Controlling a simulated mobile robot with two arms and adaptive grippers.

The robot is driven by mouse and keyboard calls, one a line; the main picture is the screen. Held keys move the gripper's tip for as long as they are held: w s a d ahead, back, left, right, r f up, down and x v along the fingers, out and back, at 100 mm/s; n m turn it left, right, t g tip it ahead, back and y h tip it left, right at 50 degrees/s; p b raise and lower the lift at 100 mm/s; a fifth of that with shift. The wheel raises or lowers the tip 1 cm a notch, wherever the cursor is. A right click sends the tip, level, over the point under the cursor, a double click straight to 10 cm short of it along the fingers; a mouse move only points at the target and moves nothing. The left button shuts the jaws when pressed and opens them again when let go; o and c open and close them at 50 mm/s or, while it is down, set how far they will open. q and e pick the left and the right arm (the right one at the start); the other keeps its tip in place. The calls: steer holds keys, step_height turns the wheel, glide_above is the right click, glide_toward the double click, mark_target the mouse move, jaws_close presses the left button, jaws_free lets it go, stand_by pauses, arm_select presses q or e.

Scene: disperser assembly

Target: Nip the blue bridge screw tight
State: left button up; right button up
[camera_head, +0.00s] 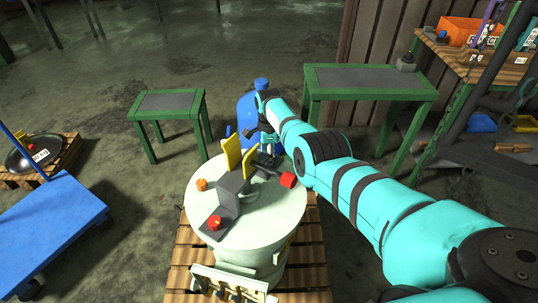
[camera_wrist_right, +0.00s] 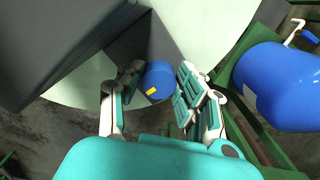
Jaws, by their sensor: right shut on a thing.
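The blue bridge screw (camera_wrist_right: 158,76) shows in the right wrist view as a round blue head with a small yellow mark, beside the dark grey bridge. My right gripper (camera_wrist_right: 161,84) has its fingers on either side of the head and is shut on it. In the head view my right gripper (camera_head: 267,150) is at the far side of the bridge, and the screw is hidden there. The grey bridge (camera_head: 233,183) stands on the pale round drum lid (camera_head: 262,222). My left gripper is not in view.
Yellow plates (camera_head: 232,153) stand up beside the bridge, with red knobs (camera_head: 215,223) and an orange knob (camera_head: 201,184) on the lid. A blue bottle (camera_head: 246,112) stands behind the drum. Green tables (camera_head: 168,102) stand farther back. A blue cart (camera_head: 48,232) is at left.

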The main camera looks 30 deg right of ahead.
stand_by(0.3)
steer(key=o, duration=1.1)
steer(key=shift+o, duration=0.2)
steer(key=shift+r, duration=0.1)
steer(key=shift+w+r, duration=0.1)
steer(key=shift+r, duration=0.6)
step_height(320, 180, up, 10)
steer(key=shift+r, duration=0.2)
